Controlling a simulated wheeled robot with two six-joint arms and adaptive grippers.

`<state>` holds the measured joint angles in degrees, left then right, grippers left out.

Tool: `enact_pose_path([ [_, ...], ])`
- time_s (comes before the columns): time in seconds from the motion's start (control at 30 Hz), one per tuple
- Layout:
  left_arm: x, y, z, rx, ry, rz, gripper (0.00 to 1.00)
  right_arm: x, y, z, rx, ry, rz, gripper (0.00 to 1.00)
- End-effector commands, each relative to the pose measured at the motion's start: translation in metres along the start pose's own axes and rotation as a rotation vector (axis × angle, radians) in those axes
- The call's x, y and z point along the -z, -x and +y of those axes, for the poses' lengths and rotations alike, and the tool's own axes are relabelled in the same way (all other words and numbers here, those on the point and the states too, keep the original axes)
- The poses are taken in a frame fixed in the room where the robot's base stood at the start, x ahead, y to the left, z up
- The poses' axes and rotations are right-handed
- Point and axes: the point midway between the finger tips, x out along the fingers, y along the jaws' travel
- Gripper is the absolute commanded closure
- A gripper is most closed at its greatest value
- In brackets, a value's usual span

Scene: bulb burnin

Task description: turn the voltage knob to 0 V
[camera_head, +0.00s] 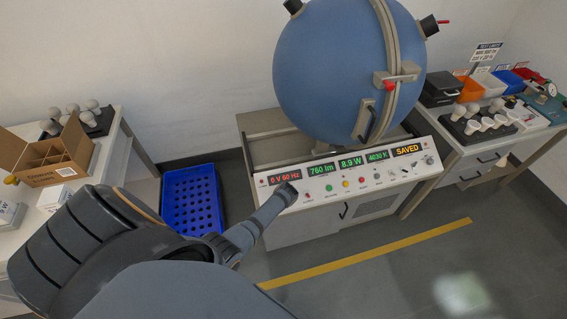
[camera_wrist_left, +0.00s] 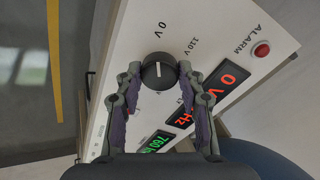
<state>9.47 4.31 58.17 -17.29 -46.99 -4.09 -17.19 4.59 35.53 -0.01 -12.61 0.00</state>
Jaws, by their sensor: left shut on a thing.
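The voltage knob (camera_wrist_left: 158,78) is a round black knob with a white mark on a white sloped panel (camera_wrist_left: 206,40). In the left wrist view its mark points towards the printed "0 V". The red display (camera_head: 285,176) reads "0 V 60 Hz" in the head view. My left gripper (camera_wrist_left: 160,71) has its two fingers on either side of the knob and is shut on it. In the head view my left arm reaches the panel's left end and its gripper (camera_head: 287,193) hides the knob. My right gripper is not in view.
Other displays read 760 lm, 8.9 W, 4030 K and SAVED (camera_head: 407,150). Buttons line the panel. A blue sphere (camera_head: 335,70) stands behind it. A blue crate (camera_head: 190,200) is on the floor at left. Benches with bulbs stand on both sides. The floor in front is clear.

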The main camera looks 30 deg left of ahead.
Motion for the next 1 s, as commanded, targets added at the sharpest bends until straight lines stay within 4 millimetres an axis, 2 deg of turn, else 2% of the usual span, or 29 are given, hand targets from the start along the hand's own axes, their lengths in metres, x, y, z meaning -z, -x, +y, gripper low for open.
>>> enact_pose_path([
  [0.1,-0.001,0.0,0.0,-0.001,0.001,-0.002,0.93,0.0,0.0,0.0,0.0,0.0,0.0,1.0],
  [0.13,-0.001,0.0,0.0,-0.001,0.001,-0.002,0.59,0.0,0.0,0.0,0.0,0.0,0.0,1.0],
  [0.3,-0.001,0.0,0.0,-0.001,0.0,-0.002,0.38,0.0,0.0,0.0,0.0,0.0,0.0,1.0],
  [0.67,0.0,0.004,0.0,0.0,0.0,0.001,0.38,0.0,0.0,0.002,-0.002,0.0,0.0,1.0],
  [0.87,-0.001,0.032,0.001,-0.001,0.0,0.002,0.38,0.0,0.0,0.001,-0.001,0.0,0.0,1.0],
  [1.0,0.0,0.064,0.001,-0.001,0.002,0.003,0.38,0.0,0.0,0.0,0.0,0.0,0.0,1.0],
])
